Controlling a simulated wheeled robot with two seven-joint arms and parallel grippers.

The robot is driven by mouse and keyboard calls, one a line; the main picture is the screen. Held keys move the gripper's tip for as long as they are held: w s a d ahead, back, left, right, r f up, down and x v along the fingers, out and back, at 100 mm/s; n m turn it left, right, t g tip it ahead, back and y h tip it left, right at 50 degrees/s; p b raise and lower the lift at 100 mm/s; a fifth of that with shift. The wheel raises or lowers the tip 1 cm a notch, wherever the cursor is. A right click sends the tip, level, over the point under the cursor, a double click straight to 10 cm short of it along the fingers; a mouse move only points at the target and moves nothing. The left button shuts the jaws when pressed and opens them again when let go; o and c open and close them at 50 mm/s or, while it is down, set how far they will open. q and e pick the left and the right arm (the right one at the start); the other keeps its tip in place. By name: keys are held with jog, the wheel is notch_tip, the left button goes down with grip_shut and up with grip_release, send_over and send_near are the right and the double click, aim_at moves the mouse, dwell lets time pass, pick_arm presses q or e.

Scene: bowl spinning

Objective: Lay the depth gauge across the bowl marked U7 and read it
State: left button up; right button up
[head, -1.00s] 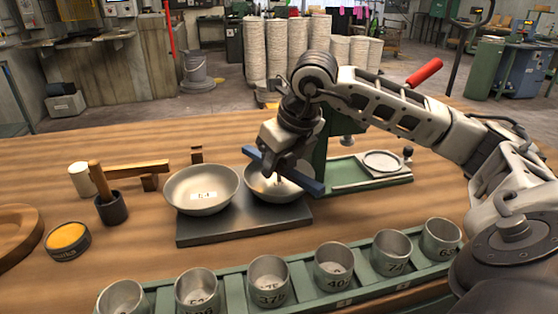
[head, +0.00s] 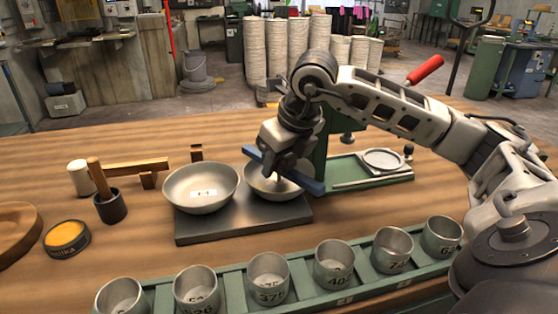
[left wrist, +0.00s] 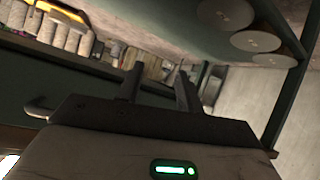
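The depth gauge (head: 312,185) is a blue bar lying slantwise across the right-hand bowl (head: 258,187). That bowl is grey metal on a dark plate; no mark on it shows. A second metal bowl (head: 182,190) stands left of it with a white label that I cannot read surely. My right gripper (head: 284,172) points down at the middle of the gauge and hides part of the bar and bowl. Whether its fingers are closed on the gauge is hidden. My left gripper (left wrist: 158,78) shows only in the left wrist view, fingers apart with nothing between.
A green rack (head: 232,285) with several numbered metal cups runs along the front. A green stand (head: 370,172) is behind the right bowl. A mortar (head: 110,207), wooden mallet (head: 140,168) and yellow tin (head: 66,238) stand left. Bare wood lies between.

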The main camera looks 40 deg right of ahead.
jog(key=o, duration=0.5)
jog(key=p+v, duration=0.2)
jog(key=v, duration=1.4)
